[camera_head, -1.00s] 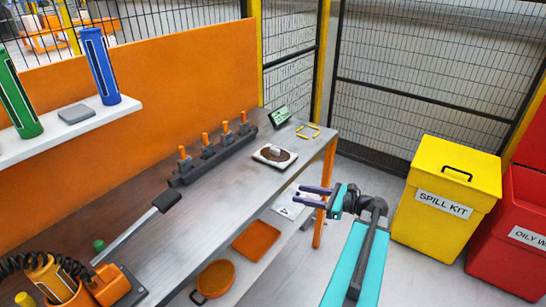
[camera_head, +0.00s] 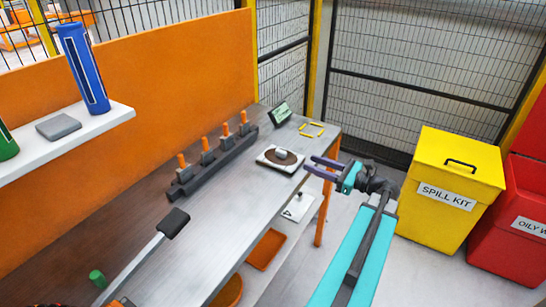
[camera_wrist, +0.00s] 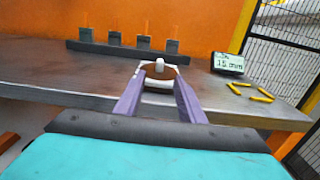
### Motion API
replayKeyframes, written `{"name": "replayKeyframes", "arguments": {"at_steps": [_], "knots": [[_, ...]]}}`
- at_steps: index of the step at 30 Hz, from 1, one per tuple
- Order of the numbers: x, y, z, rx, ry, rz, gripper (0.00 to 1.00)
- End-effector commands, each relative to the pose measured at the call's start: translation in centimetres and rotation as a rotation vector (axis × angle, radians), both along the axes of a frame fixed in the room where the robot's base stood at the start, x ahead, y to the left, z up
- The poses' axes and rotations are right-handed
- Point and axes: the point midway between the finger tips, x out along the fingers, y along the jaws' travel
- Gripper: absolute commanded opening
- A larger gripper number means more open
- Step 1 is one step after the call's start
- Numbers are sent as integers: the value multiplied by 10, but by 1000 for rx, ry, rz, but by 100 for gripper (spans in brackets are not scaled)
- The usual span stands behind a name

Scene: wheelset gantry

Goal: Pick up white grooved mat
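A white square pad (camera_head: 265,161) lies on the bench top, with a brown disc (camera_head: 290,160) and a small white block (camera_head: 281,154) on it. Another flat white sheet or mat (camera_head: 294,212) lies on the lower shelf, with a small dark mark or object on it. I cannot make out grooves on either. My gripper (camera_head: 308,165) is open and empty, right of the pad by the bench's right edge. In the wrist view the block (camera_wrist: 160,65) and part of the pad (camera_wrist: 158,84) show beyond and between the open fingers.
A dark rack with several orange-topped pegs (camera_head: 215,160) stands at the back of the bench (camera_head: 215,212). A green display (camera_head: 281,114) and a yellow corner-marked square (camera_head: 312,129) are at the far end. A yellow spill kit bin (camera_head: 450,190) stands right on the floor.

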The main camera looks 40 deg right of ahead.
Motion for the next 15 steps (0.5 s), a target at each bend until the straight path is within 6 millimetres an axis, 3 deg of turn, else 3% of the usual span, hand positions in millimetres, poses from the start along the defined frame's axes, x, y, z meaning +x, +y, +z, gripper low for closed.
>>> {"name": "replayKeyframes", "arguments": {"at_steps": [15], "knots": [[7, 3, 0, 0, -1, 5, 36]]}}
